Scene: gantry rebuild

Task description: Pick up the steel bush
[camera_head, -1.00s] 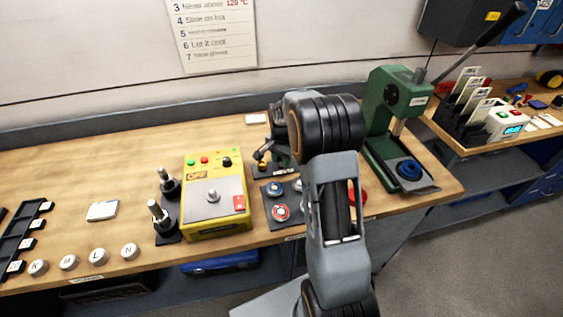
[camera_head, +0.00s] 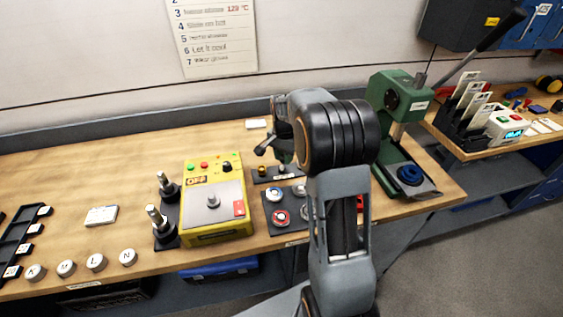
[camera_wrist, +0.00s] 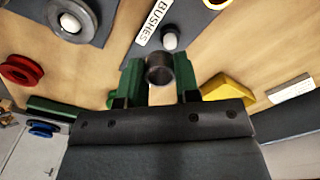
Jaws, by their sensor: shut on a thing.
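The steel bush (camera_wrist: 160,68) is a short dark grey ring, seen in the wrist view between the green fingers of my gripper (camera_wrist: 160,80). The fingers are shut on it from both sides. Behind it in the wrist view is the dark bush mat (camera_wrist: 143,58) with a "BUSHES" label and a white-topped peg (camera_wrist: 170,41). In the head view my arm hides most of the gripper and the held bush cannot be made out. A brass bush (camera_head: 262,171) stands on the mat there.
A yellow heater box (camera_head: 213,200) stands left of the mat, with two upright tools (camera_head: 157,215) beside it. A dark pad with coloured rings (camera_head: 281,216) lies in front. A green press (camera_head: 397,108) stands to the right. Round lettered caps (camera_head: 97,262) line the front left edge.

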